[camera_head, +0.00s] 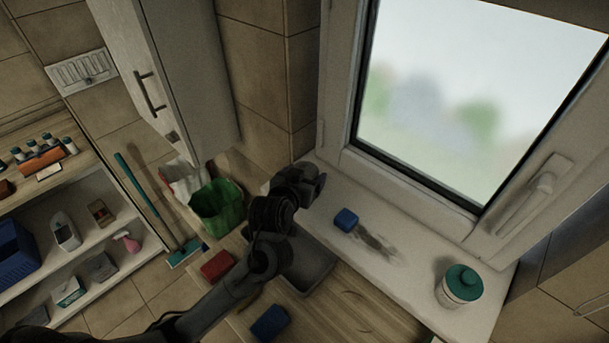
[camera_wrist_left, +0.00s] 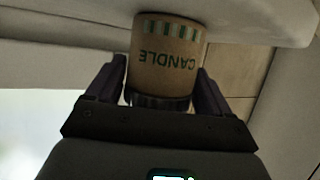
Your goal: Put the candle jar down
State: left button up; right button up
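The candle jar (camera_wrist_left: 166,58) is brown with green lettering that reads upside down in the left wrist view, and a striped band at its upper end. My left gripper (camera_wrist_left: 163,85) has a dark finger along each side of the jar and looks closed on it. The jar's striped end is against a pale surface in that view; I cannot tell whether they touch. In the head view my left gripper (camera_head: 312,180) is at the left end of the white window sill (camera_head: 420,262), and the jar cannot be made out there. My right gripper is not in view.
On the sill are a blue block (camera_head: 346,219), a dark smudge (camera_head: 376,244) and a white jar with a teal lid (camera_head: 460,287). Below are a green bin (camera_head: 217,205), a grey basin (camera_head: 308,268), a red block (camera_head: 217,265) and another blue block (camera_head: 270,322).

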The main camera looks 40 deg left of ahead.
pick_arm(q)
jog(key=shift+o, duration=1.3)
jog(key=shift+r, duration=0.1)
jog(key=shift+s+r, duration=0.1)
jog(key=shift+r, duration=0.1)
jog(key=shift+s+d+r+p, duration=0.15)
jog(key=shift+s+r+p, duration=0.1)
jog(key=shift+p, duration=0.15)
jog(key=p+v, duration=0.6)
jog(key=v, duration=0.4)
jog(key=s+d+f+m+g+h, duration=0.2)
jog(key=s+d+f+m+g, duration=0.1)
jog(key=s+f, duration=0.6)
jog(key=s+d+f+m+g+h, duration=0.2)
jog(key=s+d+f+m+g, duration=0.1)
jog(key=s+d+f+g, duration=0.3)
jog(key=s+f, duration=0.2)
jog(key=s, duration=0.1)
jog(key=shift+f+h, duration=0.4)
